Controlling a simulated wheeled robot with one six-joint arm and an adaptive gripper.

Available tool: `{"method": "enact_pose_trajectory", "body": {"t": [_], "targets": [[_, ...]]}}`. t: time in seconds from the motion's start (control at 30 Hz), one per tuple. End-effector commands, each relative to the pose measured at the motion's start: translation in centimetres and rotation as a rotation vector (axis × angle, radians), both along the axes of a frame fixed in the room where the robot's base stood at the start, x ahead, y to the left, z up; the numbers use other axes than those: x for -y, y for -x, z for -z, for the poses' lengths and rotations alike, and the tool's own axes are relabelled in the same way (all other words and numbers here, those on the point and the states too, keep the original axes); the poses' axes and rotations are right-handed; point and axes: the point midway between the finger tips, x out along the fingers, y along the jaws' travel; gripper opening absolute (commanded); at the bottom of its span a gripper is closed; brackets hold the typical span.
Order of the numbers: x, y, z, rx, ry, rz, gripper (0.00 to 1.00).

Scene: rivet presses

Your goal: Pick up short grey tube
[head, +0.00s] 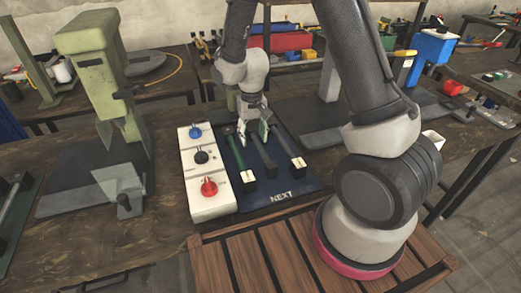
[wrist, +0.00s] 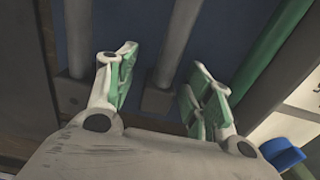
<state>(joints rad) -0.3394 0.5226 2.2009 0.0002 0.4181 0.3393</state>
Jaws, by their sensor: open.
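On the dark blue NEXT mat (head: 262,205) lie a green tube (head: 236,155), a dark grey tube in the middle and a grey tube (head: 284,142) on the right. My gripper (head: 256,134) is over the far middle of the mat, with its green-padded fingers pointing down. In the wrist view the gripper (wrist: 165,92) is open and empty. The middle grey tube (wrist: 177,45) runs between its two fingers, below them. Another grey tube (wrist: 79,35) lies left and the green tube (wrist: 275,45) right. My gripper hides part of the middle tube in the head view.
A white control box (head: 205,178) with blue, black and red knobs stands left of the mat. A green press (head: 98,75) stands further left. A slatted wooden surface (head: 265,262) is in front. Bins and tools line the benches behind.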

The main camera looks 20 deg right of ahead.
Motion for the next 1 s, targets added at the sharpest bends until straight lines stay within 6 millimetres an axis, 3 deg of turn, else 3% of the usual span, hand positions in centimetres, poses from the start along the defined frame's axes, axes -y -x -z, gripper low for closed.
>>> {"method": "enact_pose_trajectory", "body": {"t": [0.13, 0.4, 0.73, 1.0], "targets": [[0.0, 0.0, 0.0, 0.0, 0.0, 0.0, 0.5], [0.0, 0.0, 0.0, 0.0, 0.0, 0.0, 0.01], [0.0, -0.1, -0.6, 0.002, -0.001, 0.0, 0.0], [0.0, -0.1, -5.7, 0.005, -0.002, 0.0, 0.0]]}}
